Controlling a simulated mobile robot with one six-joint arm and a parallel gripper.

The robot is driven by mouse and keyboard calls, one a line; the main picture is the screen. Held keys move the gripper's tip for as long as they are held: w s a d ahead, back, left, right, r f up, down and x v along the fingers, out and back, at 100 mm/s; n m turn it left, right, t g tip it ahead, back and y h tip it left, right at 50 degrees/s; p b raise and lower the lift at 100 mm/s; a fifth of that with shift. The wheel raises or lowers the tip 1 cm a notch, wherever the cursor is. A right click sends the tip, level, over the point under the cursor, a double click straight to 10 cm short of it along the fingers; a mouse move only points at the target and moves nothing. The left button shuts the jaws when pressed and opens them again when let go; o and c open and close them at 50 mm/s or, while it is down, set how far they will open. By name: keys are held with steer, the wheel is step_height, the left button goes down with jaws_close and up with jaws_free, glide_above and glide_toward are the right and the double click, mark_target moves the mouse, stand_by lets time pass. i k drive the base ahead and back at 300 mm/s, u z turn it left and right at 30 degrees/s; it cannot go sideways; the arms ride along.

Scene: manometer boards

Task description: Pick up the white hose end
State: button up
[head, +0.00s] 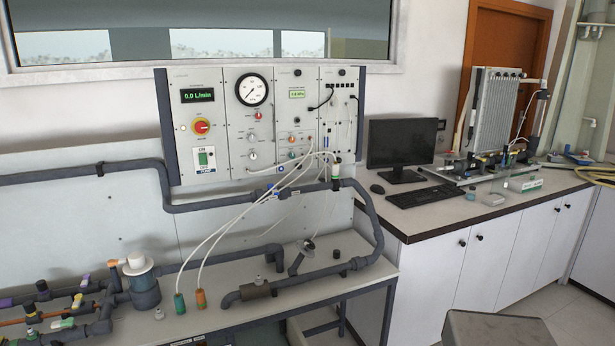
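Several thin whitish hoses (232,222) run from the lower part of the panel. Two of them curve down to the bench, one ending in a green end piece (179,303) and the other in an orange end piece (200,298); both stand upright near the bench's front. Another pale hose arches to a small upright fitting (336,172) on the grey pipe, with dark, green and white parts. I cannot tell which of these is the white hose end. My gripper is not in view.
The instrument panel (262,150) stands behind the bench (240,312). Grey pipes (220,206) cross in front of it and lie on the bench. A white-topped pot (138,264) stands at left. At right, a counter (430,222) holds a monitor (402,143) and a keyboard (425,196).

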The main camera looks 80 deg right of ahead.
mark_target(336, 167)
steer(key=z, duration=0.55)
steer(key=k, duration=0.15)
steer(key=u, duration=1.5)
steer(key=k, duration=2.45)
steer(key=z, duration=0.3)
